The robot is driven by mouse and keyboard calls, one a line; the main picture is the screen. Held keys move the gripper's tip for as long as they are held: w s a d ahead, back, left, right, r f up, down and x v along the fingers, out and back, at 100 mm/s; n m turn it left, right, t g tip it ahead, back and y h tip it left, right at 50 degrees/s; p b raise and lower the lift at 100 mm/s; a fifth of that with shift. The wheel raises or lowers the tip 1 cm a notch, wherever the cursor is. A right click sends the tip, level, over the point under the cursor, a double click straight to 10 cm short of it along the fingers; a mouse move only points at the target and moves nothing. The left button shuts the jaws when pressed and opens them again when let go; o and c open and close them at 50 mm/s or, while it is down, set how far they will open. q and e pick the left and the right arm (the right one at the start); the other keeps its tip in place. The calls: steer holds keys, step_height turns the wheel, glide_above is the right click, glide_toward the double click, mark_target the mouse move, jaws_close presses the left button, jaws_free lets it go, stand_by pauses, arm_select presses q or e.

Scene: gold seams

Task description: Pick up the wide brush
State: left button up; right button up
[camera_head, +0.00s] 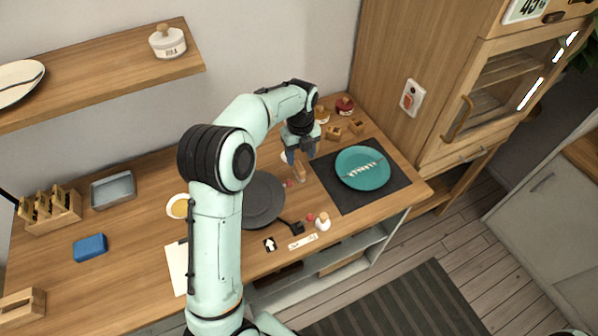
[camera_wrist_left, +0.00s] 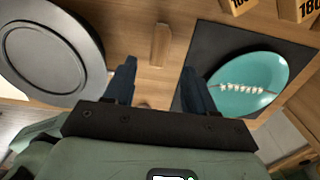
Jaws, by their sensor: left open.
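A small upright-looking wooden piece, which I take to be the wide brush (camera_head: 300,173), is on the wooden table between the dark round plate and the black mat. In the left wrist view the wooden piece (camera_wrist_left: 160,45) shows its tan handle just beyond my fingertips, roughly centred between them. Its bristles cannot be made out. My left gripper (camera_head: 300,157) is open and empty, pointing down above it; its two dark fingers (camera_wrist_left: 159,70) stand apart in the wrist view. My right gripper is not in view.
The dark turntable-like disc (camera_head: 263,200) lies left of the wooden piece. The teal plate (camera_head: 362,180) with a white-mended seam sits on the black mat (camera_head: 345,205) at right. Small wooden blocks (camera_head: 334,133) stand behind. A small white pot (camera_head: 322,223) is near the front edge.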

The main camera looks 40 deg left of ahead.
mark_target(299, 166)
arm_select(q)
steer(key=f, duration=0.6)
steer(key=shift+w+a+f, duration=0.1)
steer(key=shift+a+f, duration=0.15)
steer(key=shift+f, duration=0.1)
jaws_close()
